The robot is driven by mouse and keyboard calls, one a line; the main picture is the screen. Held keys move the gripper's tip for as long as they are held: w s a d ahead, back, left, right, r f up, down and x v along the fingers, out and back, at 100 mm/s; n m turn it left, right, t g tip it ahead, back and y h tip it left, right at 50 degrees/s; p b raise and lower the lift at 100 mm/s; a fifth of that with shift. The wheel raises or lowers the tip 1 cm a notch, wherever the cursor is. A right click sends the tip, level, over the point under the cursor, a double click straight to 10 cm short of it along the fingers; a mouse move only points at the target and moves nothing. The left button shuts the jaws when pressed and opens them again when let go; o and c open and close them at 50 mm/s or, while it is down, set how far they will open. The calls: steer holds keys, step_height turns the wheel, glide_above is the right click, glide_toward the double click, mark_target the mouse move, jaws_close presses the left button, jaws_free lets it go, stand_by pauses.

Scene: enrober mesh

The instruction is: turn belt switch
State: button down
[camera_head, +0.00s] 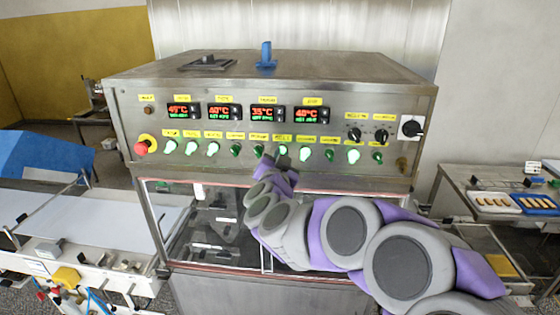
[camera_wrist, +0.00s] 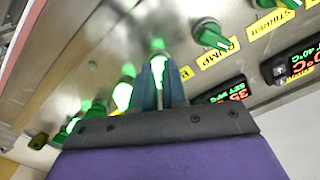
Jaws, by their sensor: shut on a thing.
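The belt switch (camera_head: 283,151) is a green rotary knob in the lower row of the steel control panel, under a yellow label. It glows green. In the wrist view the green knob (camera_wrist: 157,45) shows at the tips of my fingers, beside a label partly hidden except for a letter like B. My gripper (camera_wrist: 158,72) is shut on this knob, its two blue-grey fingers close together around it. In the head view my gripper (camera_head: 278,164) reaches the panel from below right, and its fingertips are mostly hidden by the arm. The knob's exact angle is hard to read.
The pump switch (camera_wrist: 212,36) and several similar green knobs sit close on both sides. Red-and-green temperature displays (camera_head: 265,113) are above. A red emergency button (camera_head: 142,147) is at the panel's left, and a black rotary switch (camera_head: 411,128) at its right. A glass window (camera_head: 205,222) lies below.

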steer(key=shift+f+m, duration=0.3)
steer(key=shift+m, duration=0.1)
steer(key=c, duration=1.2)
jaws_free()
steer(key=shift+w+a+r, duration=0.1)
steer(key=shift+w, duration=0.05)
steer(key=shift+o, duration=0.2)
steer(key=s, duration=1.7)
steer(key=shift+s+a, duration=0.15)
steer(key=shift+a, duration=0.2)
